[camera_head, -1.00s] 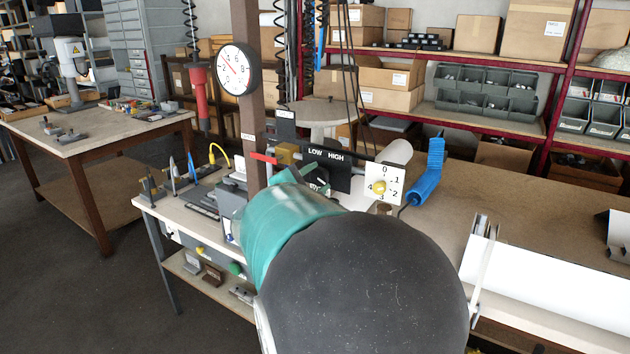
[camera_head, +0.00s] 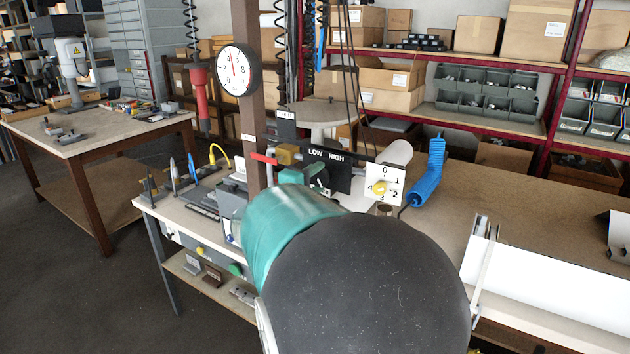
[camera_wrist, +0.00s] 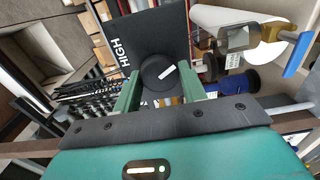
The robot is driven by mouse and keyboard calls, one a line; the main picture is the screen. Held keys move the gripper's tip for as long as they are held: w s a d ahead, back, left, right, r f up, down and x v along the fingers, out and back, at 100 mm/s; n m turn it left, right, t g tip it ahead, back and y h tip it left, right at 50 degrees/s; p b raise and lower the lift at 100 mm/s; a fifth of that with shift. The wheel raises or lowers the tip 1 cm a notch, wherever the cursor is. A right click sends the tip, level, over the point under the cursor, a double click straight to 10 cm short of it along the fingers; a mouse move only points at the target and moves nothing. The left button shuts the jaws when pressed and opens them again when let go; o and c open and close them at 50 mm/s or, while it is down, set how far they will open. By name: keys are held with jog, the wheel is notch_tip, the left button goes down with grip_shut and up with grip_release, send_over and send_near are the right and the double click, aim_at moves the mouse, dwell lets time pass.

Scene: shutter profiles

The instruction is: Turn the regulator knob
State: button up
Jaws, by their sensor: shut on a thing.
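The black round regulator knob (camera_wrist: 152,67) with a white pointer mark sits on a dark panel (camera_head: 342,178) lettered LOW and HIGH. In the wrist view the panel (camera_wrist: 122,28) appears turned on its side. My gripper (camera_wrist: 159,74) has its green fingers on opposite sides of the knob, shut on it. A round white gauge (camera_head: 236,70) on the post has a red needle pointing nearly straight up, near the 4 and 6.
A white dial plate (camera_head: 390,173) with a yellow knob (camera_head: 380,188) stands right of the panel. A red-handled brass valve (camera_head: 286,154) is at its left. A blue coiled hose (camera_head: 428,175) and a white profile (camera_head: 550,285) are farther right. Bare bench lies behind.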

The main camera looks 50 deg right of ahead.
dwell(0.3)
jog(key=o, duration=0.9)
jog(key=shift+o, duration=0.2)
jog(key=shift+a, duration=0.2)
jog(key=s+a, duration=0.1)
jog(key=a, duration=1.2)
jog(key=shift+s+a, duration=0.15)
jog(key=shift+a, duration=0.1)
